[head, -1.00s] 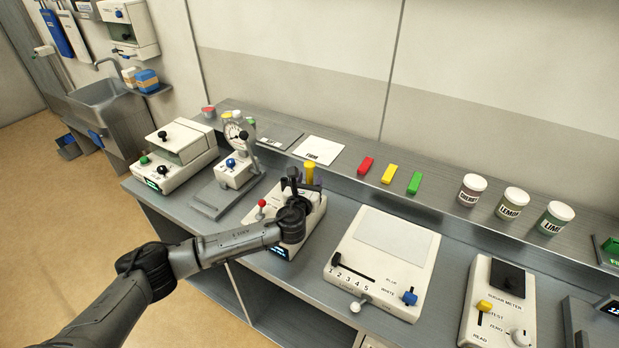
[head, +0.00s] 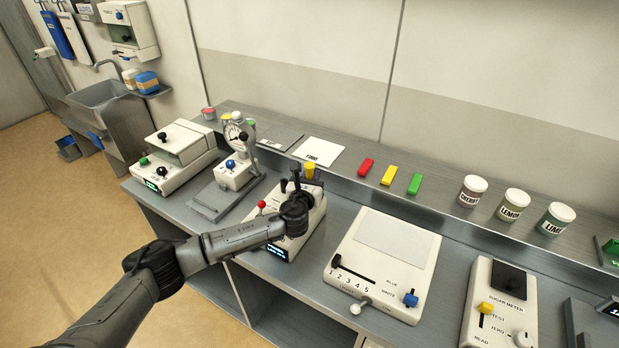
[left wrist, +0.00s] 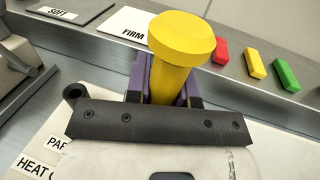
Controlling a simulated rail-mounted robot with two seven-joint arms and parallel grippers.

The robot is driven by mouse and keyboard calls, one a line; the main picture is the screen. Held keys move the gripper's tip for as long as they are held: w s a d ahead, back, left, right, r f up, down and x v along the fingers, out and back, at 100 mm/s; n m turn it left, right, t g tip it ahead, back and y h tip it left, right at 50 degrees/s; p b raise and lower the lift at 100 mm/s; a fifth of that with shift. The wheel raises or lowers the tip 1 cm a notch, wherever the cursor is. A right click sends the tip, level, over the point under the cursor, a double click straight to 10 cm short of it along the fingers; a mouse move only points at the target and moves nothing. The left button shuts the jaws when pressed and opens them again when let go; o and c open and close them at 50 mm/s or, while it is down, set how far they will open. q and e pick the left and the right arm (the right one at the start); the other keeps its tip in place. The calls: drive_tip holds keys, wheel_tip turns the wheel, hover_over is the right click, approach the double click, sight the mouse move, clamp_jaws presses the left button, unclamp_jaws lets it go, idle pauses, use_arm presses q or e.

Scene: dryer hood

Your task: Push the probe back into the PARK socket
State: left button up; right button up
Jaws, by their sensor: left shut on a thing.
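The yellow probe (head: 309,171) stands above the back of the white probe unit (head: 310,216). My left gripper (head: 299,183) is shut on the probe. In the left wrist view, the probe's round yellow head (left wrist: 181,38) rises between the purple finger pads, above the dark gripper bar. A partly covered label reading "PAR" (left wrist: 57,146) shows on the unit at lower left, above one beginning "HEAT". The probe's lower end and the PARK socket are hidden, so I cannot tell how they meet. My right gripper is not in view.
A red-knobbed lever (head: 262,204) stands at the unit's left. A dial-gauge stand (head: 238,160) is further left, and a white box with a slider (head: 382,262) is to the right. Red, yellow and green blocks (head: 388,174) lie on the back shelf.

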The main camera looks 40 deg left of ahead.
sight(312, 164)
use_arm(q)
clamp_jaws()
drive_tip(key=shift+r, duration=0.1)
drive_tip(key=r, duration=0.2)
drive_tip(key=r+p, duration=0.1)
drive_tip(key=r, duration=0.1)
drive_tip(key=shift+d+r, duration=0.2)
drive_tip(key=shift+r, duration=0.15)
drive_tip(key=d+r+p, duration=0.2)
drive_tip(key=d+r, duration=0.4)
drive_tip(key=d, duration=0.5)
drive_tip(key=shift+s, duration=0.35)
drive_tip(key=shift+d+r, duration=0.1)
